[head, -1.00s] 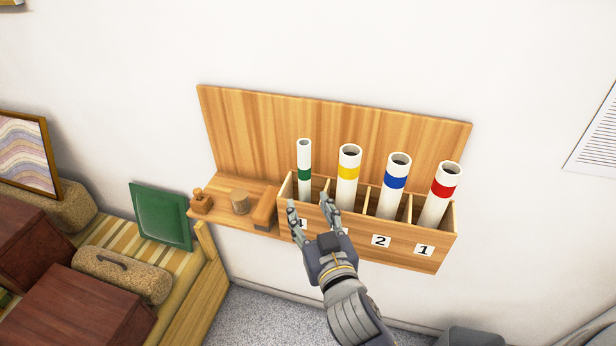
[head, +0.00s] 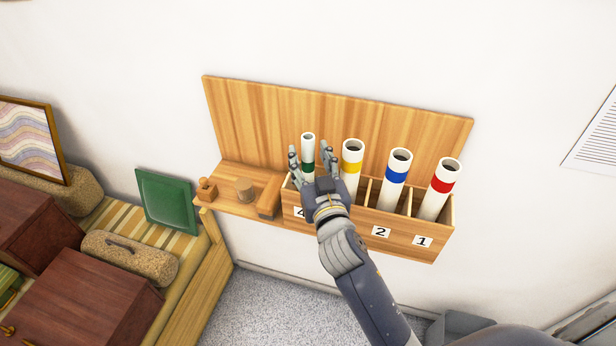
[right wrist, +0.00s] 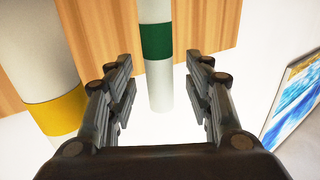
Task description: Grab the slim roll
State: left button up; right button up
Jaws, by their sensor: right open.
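The slim roll (head: 308,146) is a thin white tube with a green band. It stands upright in the leftmost compartment, numbered 4, of a wooden wall rack (head: 401,237). My right gripper (head: 311,150) is open, its fingers on either side of the slim roll in the head view. In the right wrist view, the slim roll (right wrist: 158,85) rises between the two open fingers, with a gap to each. The gripper hides the roll's lower part in the head view. My left gripper is not in view.
Thicker rolls with yellow (head: 351,160), blue (head: 396,178) and red (head: 443,188) bands stand to the right in the rack. The yellow-banded one is close beside my gripper. A small shelf (head: 229,208) at left holds a stamp (head: 207,190) and a round wooden piece (head: 244,189).

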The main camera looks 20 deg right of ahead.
jog(key=shift+w+d, duration=0.1)
jog(key=shift+w, duration=1.1)
grip_shut()
